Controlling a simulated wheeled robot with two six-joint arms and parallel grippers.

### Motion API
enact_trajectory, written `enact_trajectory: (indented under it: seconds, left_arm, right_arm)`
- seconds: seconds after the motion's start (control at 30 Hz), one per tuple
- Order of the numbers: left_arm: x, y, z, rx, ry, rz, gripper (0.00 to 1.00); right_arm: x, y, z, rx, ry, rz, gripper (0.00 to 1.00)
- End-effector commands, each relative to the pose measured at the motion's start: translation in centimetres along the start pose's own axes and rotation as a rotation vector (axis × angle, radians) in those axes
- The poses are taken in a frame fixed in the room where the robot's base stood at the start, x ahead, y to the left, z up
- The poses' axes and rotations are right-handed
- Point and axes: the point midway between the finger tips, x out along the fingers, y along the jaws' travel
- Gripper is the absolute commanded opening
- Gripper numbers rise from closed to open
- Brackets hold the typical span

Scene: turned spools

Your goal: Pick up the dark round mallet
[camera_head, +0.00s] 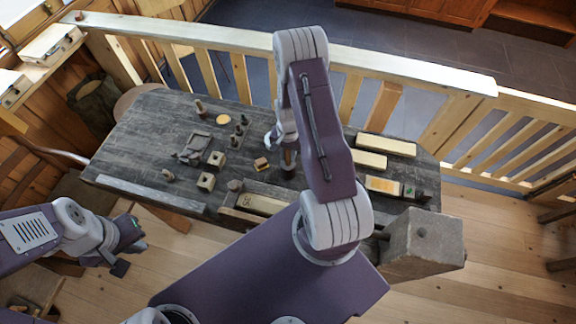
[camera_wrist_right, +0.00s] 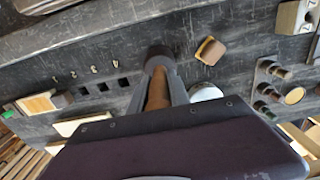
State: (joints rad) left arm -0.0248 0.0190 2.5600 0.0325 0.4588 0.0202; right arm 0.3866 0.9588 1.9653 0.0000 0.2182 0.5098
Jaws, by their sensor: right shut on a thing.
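The dark round mallet shows in the right wrist view as a dark round head (camera_wrist_right: 160,56) with a brown handle (camera_wrist_right: 158,88) pointing back toward the camera. My right gripper (camera_wrist_right: 158,98) is shut on the mallet's handle, with a finger on each side. In the head view the dark mallet (camera_head: 289,162) is partly hidden below my right gripper (camera_head: 284,137), over the middle of the table. I cannot tell whether its head touches the tabletop. My left gripper (camera_head: 128,248) is open and empty, off the table's left front side.
The dark wooden table (camera_head: 135,150) holds several small blocks and spools left of the mallet. A small brown block (camera_head: 261,164) stands close to its left. Pale blocks (camera_head: 386,145) lie at the right. A railing (camera_head: 420,78) runs behind the table.

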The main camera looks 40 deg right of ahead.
Motion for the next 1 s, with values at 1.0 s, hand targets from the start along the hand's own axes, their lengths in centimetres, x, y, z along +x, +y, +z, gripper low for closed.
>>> enact_trajectory:
  seconds: [1.0]
  left_arm:
    - [4.0,-0.1,0.4,0.0,0.0,0.0,0.0]
  right_arm:
    - [-10.0,10.1,-1.8,0.004,0.005,-0.001,0.0]
